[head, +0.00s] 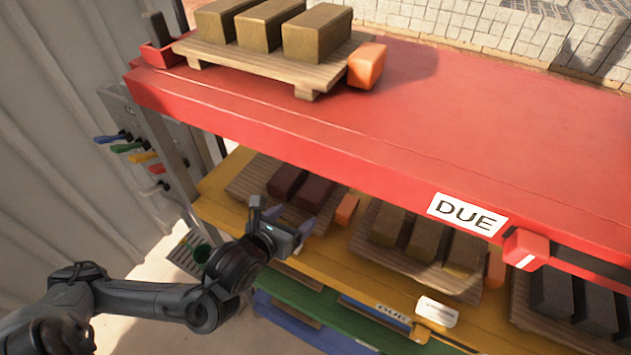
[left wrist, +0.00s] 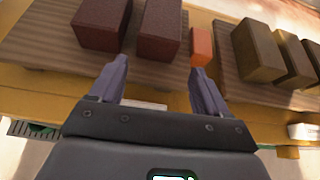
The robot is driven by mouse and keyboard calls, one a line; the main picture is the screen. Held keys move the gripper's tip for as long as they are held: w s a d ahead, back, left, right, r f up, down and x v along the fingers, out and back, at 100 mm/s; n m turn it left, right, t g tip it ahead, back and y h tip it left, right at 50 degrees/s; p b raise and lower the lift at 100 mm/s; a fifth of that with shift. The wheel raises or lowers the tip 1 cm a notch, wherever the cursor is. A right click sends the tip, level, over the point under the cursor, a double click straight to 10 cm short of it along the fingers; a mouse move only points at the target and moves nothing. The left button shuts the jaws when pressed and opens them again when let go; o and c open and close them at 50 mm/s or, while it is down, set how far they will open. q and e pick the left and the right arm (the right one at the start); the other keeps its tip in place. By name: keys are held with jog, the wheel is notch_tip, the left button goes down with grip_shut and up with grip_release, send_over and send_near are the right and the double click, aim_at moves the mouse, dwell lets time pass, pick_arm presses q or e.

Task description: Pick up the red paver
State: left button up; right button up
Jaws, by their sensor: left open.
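Two dark red pavers lie side by side on a wooden pallet (left wrist: 40,42) on the yellow shelf. In the head view the left red paver (head: 286,182) and the right red paver (head: 317,191) show under the red shelf's edge. They also show in the left wrist view, the left red paver (left wrist: 101,24) and the right red paver (left wrist: 160,30). My left gripper (head: 290,218) is open and empty at the shelf's front, pointing in at the pallet. In the left wrist view its fingertips (left wrist: 159,67) lie either side of the right red paver's front, apparently short of it. My right gripper is not in view.
A small orange block (left wrist: 201,46) stands right of the red pavers, close to the right finger. Brown pavers (left wrist: 257,50) sit on a pallet further right. The red shelf (head: 480,110) overhangs the yellow shelf.

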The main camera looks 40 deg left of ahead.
aim_at(315, 190)
pick_arm(q)
jog(key=shift+m+t, duration=0.3)
jog(key=shift+t, duration=0.1)
jog(key=w, duration=0.2)
jog(key=w+a, duration=0.1)
jog(key=w, duration=0.1)
jog(key=shift+r, duration=0.25)
jog(key=shift+p+x, duration=0.65)
jog(key=shift+x, duration=0.3)
jog(key=shift+w+a+f, duration=0.2)
jog(key=shift+w+f, duration=0.05)
jog(key=shift+w, duration=0.15)
jog(key=shift+w+a+p, duration=0.15)
jog(key=shift+w+p, duration=0.25)
jog(key=shift+p, duration=0.15)
jog(key=p+x, duration=0.1)
jog(key=x, duration=0.2)
jog(key=shift+p, duration=0.35)
jog(key=shift+w+a+f, duration=0.15)
jog(key=shift+w+f, duration=0.2)
jog(key=shift+w, duration=0.3)
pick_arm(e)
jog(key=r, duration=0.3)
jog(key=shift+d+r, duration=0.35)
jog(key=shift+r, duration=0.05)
